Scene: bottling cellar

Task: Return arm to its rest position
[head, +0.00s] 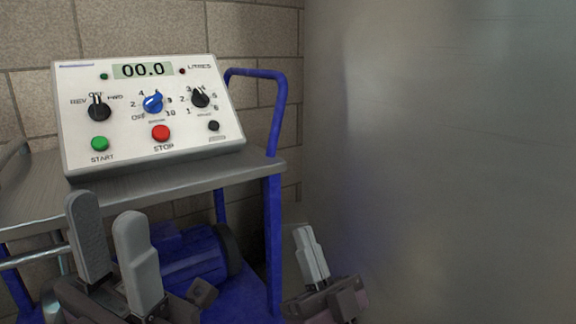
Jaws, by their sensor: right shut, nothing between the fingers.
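My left gripper (105,210) is at the lower left, in front of the metal cart and below the control panel. Its two grey fingers point up with a gap between them, and nothing is in the gap. My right gripper (308,235) is low in the middle, just right of the cart's blue frame. Its pale fingers are together, with nothing held. Neither gripper appears to touch the panel. The arms behind both grippers are mostly out of the picture.
A white control panel (215,130) reading 00.0 stands on the cart's metal top (180,185). It has several knobs and green, red and black buttons. A blue motor (185,255) sits below. A large metal surface (450,150) fills the right side, close to my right gripper.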

